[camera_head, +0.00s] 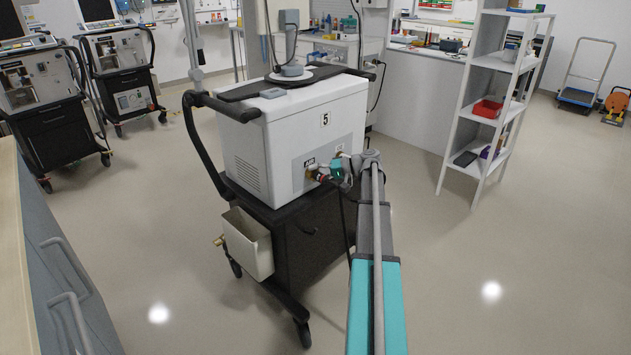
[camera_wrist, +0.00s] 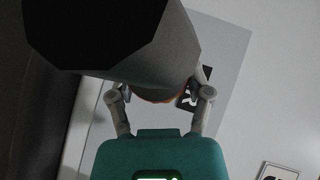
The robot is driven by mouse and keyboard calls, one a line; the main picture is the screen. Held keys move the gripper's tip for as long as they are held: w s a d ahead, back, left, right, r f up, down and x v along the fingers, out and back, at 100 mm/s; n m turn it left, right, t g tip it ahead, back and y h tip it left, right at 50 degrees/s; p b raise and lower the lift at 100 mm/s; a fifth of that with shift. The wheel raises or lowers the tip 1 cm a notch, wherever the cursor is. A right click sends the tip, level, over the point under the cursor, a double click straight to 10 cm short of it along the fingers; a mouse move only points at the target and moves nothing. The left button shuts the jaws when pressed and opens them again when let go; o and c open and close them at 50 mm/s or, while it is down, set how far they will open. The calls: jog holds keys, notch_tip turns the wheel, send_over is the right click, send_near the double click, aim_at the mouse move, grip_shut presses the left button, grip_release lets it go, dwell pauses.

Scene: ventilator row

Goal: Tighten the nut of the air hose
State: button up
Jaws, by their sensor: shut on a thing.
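The ventilator (camera_head: 290,125), a white box marked 5 on a black cart, has a grey panel labelled AIR (camera_head: 311,162) with brass fittings low on its front. My gripper (camera_head: 326,174) is at the fitting beside the AIR label, reached from the right. In the wrist view my gripper (camera_wrist: 163,92) has a finger on each side of a round part and is shut on it. Only an orange-brown sliver of the nut (camera_wrist: 160,97) shows. The thick dark grey hose end (camera_wrist: 120,40) covers most of it. The thread and seating are hidden.
A grey-white bin (camera_head: 246,244) hangs on the cart's left side. A black handle (camera_head: 222,105) sticks out at left. A second brass fitting (camera_head: 340,154) sits near my wrist. A shelf rack (camera_head: 490,115) stands at right; the floor between is clear.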

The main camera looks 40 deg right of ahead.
jog(key=shift+f+m+y+b, duration=0.15)
jog(key=shift+m+y+b, duration=0.15)
jog(key=shift+y+b, duration=0.1)
jog(key=o, duration=1.1)
jog(key=shift+o, duration=0.2)
jog(key=shift+r+p, duration=0.25)
jog(key=shift+p, duration=0.25)
